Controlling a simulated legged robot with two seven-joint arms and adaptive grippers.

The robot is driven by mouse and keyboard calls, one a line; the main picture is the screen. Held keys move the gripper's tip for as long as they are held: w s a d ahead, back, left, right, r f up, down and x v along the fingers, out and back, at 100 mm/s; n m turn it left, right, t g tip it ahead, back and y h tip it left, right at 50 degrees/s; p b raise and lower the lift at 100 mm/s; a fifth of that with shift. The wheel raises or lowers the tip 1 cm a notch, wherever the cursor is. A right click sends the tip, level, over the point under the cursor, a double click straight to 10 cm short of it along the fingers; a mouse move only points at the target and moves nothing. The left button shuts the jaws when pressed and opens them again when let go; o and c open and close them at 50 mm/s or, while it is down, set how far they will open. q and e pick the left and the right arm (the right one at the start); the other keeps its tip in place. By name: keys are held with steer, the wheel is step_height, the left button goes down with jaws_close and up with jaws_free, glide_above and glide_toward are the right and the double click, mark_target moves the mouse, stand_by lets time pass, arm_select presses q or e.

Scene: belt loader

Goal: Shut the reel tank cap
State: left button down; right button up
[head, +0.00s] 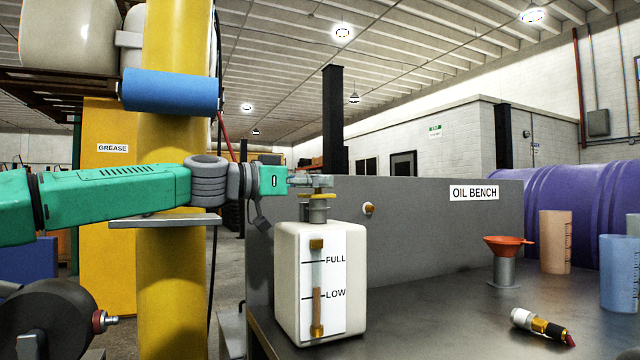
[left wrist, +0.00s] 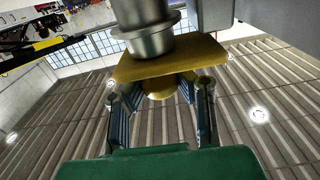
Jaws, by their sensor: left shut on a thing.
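The reel tank (head: 295,275) is a white block with a FULL and LOW sight gauge, standing at the bench's left end. Its short grey neck (head: 318,214) carries the yellow cap (head: 319,196), which looks level on top. My left gripper (head: 318,182) is just above the cap, reaching in from the left. In the left wrist view its fingers (left wrist: 158,100) are shut at a round gold part under the yellow cap plate (left wrist: 168,60), with the silver neck (left wrist: 148,38) against the plate's other side. I cannot tell whether the cap is fully seated. My right gripper is out of view.
The dark bench top (head: 430,315) holds an orange funnel (head: 508,245), a small gold and black fitting (head: 541,325) and plastic beakers (head: 555,243). A grey back panel (head: 420,225) stands behind. A yellow column (head: 172,280) stands left of the tank, behind my left arm.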

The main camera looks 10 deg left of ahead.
arm_select(q)
steer(key=shift+f, duration=0.4)
steer(key=c, duration=1.2)
jaws_free()
steer(key=shift+w+a, duration=0.1)
steer(key=shift+a+r, duration=0.1)
steer(key=shift+r, duration=0.1)
steer(key=v, duration=0.7)
steer(key=shift+s+a+f, duration=0.1)
steer(key=shift+s+a, duration=0.1)
steer(key=shift+a, duration=0.1)
steer(key=shift+d, duration=0.1)
